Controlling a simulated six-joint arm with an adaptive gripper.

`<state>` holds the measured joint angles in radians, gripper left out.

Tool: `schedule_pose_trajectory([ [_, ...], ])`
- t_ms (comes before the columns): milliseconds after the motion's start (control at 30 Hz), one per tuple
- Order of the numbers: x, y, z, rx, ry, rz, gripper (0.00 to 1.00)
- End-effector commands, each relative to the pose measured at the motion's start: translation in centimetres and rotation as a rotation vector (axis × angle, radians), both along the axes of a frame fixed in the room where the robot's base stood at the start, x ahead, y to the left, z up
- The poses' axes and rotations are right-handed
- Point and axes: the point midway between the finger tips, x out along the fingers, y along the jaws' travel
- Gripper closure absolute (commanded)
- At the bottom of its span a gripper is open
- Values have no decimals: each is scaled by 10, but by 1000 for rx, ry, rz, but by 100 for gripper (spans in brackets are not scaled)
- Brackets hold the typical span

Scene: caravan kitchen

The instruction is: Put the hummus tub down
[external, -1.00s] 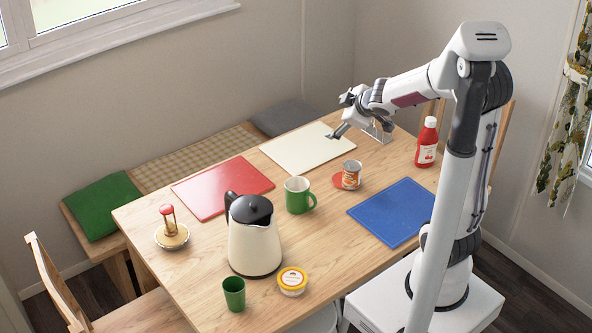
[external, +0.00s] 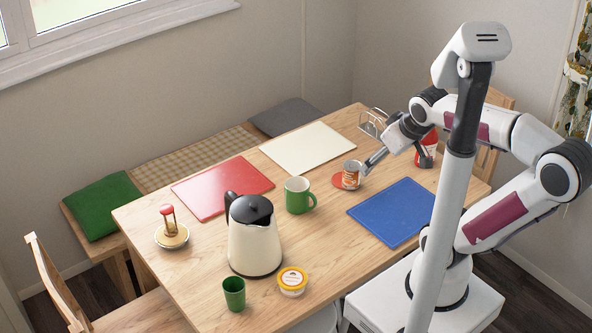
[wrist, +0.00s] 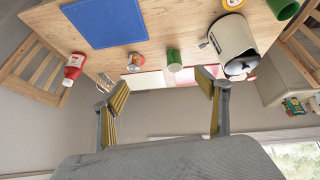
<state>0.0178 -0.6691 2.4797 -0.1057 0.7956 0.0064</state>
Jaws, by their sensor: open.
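The hummus tub (external: 292,281), a small round tub with a yellow rim and a labelled lid, stands upright on the table near its front edge, right of the kettle. In the wrist view the tub (wrist: 233,4) is at the top edge, partly cut off. My gripper (external: 397,163) is above the table's right side, far from the tub. In the wrist view my gripper (wrist: 163,80) has its fingers wide apart with nothing between them.
The tin (external: 351,177) is close to one finger, and the red bottle (external: 434,146) is partly hidden behind my gripper. The green mug (external: 298,194), kettle (external: 255,244) and green cup (external: 234,293) stand nearer the tub. The blue (external: 392,212), white (external: 307,147) and red (external: 222,186) boards are bare.

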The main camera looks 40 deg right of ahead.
Motion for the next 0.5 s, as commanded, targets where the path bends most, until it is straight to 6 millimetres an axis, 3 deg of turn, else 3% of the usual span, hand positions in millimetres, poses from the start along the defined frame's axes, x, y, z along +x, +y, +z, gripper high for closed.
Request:
schedule_pose_trajectory([
  [200,-30,21,-4,86,36,-4,26],
  [500,-35,25,-5,101,44,-4,26],
])
